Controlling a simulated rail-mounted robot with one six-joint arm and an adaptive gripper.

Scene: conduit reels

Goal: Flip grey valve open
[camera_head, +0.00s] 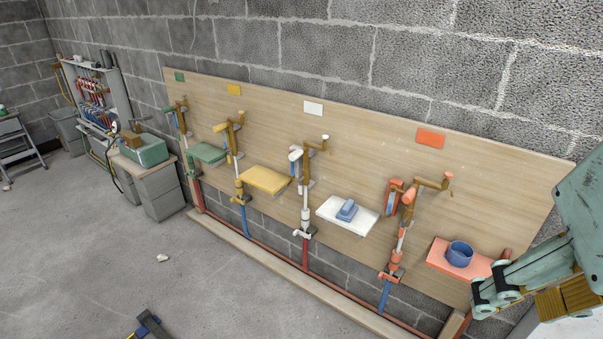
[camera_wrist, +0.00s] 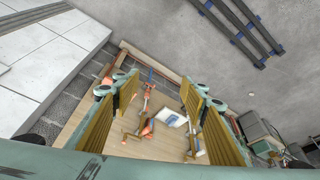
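No station on the wooden board is plainly grey. The nearest in colour is the white one, with a pale fitting (camera_head: 303,234) low on its pipe, a pale upper part (camera_head: 296,155) and a white label plate (camera_head: 313,108). I cannot tell whether its valve is open or shut. My gripper (camera_head: 545,292) is at the right edge of the head view, by the orange station and well right of the white one. In the wrist view my gripper (camera_wrist: 160,88) has its two yellow-padded fingers wide apart, with nothing between them.
A white shelf (camera_head: 334,222) holds a blue block (camera_head: 347,210). An orange shelf (camera_head: 440,256) with a blue cup (camera_head: 459,254) is near my gripper. Yellow (camera_head: 265,179) and green (camera_head: 207,153) shelves stick out farther left. The floor (camera_head: 240,285) in front is mostly clear.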

